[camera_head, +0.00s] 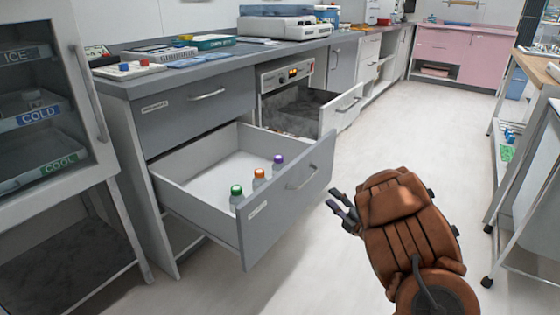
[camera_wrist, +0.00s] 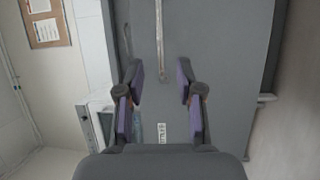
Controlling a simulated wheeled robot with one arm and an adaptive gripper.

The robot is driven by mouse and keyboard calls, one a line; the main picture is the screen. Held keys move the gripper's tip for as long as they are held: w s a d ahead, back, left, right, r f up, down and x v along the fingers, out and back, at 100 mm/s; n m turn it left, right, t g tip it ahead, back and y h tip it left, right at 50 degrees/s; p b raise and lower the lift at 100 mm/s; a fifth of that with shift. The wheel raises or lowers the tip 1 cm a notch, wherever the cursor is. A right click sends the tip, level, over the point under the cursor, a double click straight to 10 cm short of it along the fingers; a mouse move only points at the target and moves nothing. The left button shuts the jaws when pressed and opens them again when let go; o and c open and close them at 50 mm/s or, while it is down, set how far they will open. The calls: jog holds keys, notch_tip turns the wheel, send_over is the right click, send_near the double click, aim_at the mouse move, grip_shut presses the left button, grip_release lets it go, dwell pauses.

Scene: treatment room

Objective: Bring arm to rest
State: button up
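My arm is brown, and my gripper (camera_head: 343,209) is at its end, to the right of an open grey drawer (camera_head: 196,213) in the head view. The gripper is empty and apart from the drawer front. In the wrist view my gripper (camera_wrist: 159,82) has its two purple-padded fingers spread apart. Beyond them is a grey panel (camera_wrist: 215,85) with a long handle (camera_wrist: 159,40) and a small label (camera_wrist: 162,133). Nothing is between the fingers.
The drawer holds bottles with green (camera_head: 237,191), orange (camera_head: 259,174) and purple (camera_head: 278,159) caps. Behind it another drawer (camera_head: 341,107) stands open. A glass-door cabinet (camera_head: 62,110) is at left, a white cart (camera_head: 525,180) at right. The floor (camera_head: 420,130) between is clear.

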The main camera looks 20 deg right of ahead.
jog(key=shift+r, duration=0.1)
jog(key=w+d+r+m+g+h+p, duration=0.1)
jog(key=d+r+m+g+h+p, duration=0.15)
jog(key=r+p, duration=0.3)
jog(key=w+d+r+m+g+h+p, duration=0.1)
jog(key=d+r+m+h+p, duration=0.15)
jog(key=r+h+p, duration=0.35)
jog(key=s+r+m+g+h+p, duration=0.2)
jog(key=s+r+m+g+p, duration=0.45)
jog(key=r, duration=0.75)
jog(key=s+a+r+m+g+y+p, duration=0.2)
jog(key=s+a+r+p, duration=0.4)
jog(key=s+a, duration=0.3)
jog(key=s+a+r+m+g+y+p, duration=0.2)
jog(key=s+a+r+g+p, duration=0.3)
jog(key=s, duration=1.1)
jog(key=s+a+r+m+g+y+p, duration=0.2)
jog(key=s+a+r+m+g+p, duration=0.1)
jog(key=s+a+r+p, duration=0.5)
jog(key=s+a+m+p, duration=0.1)
jog(key=s+a+p, duration=0.1)
jog(key=s+a, duration=0.2)
jog(key=shift+s+a+m, duration=0.2)
jog(key=shift+a+m, duration=0.15)
jog(key=shift+a, duration=0.2)
